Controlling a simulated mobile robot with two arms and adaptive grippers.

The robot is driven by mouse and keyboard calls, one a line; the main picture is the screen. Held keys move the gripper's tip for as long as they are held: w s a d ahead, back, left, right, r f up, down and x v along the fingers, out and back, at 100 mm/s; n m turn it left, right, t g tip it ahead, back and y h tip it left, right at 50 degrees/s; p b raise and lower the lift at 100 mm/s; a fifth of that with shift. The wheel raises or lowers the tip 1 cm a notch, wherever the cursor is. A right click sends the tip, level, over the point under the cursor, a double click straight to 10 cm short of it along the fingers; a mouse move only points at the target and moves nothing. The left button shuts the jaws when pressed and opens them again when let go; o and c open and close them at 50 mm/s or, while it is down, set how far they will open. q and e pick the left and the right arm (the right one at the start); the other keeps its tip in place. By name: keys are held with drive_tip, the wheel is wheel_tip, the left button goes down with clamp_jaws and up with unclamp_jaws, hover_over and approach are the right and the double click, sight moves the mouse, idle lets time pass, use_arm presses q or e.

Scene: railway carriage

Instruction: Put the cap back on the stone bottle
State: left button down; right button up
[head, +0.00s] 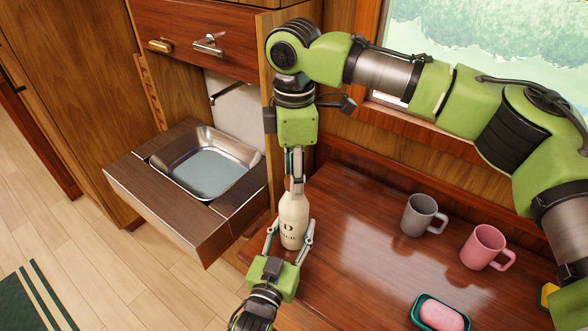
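The stone bottle (292,222) is cream with dark lettering and stands upright near the left edge of the table. My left gripper (290,239) comes from the bottom of the head view, with a finger on each side of the bottle's lower body, shut on it. My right gripper (296,178) points down right above the bottle's neck, its fingers close together. A small brownish piece that looks like the cap (296,187) is between its fingertips, at the top of the bottle. Whether the cap touches the bottle's mouth I cannot tell.
A grey mug (418,215) and a pink mug (482,247) stand on the table (360,235) to the right. A teal soap dish (418,311) with pink soap is at the front. A metal sink (205,165) is left of the table. A window is behind.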

drive_tip(key=c, duration=1.2)
drive_tip(key=shift+o, duration=0.2)
drive_tip(key=m, duration=0.5)
drive_tip(key=o, duration=1.3)
drive_tip(key=shift+r, duration=0.15)
wheel_tip(320, 180, up, 12)
use_arm(q)
drive_tip(key=c, duration=1.1)
unclamp_jaws()
drive_tip(key=shift+o, duration=0.2)
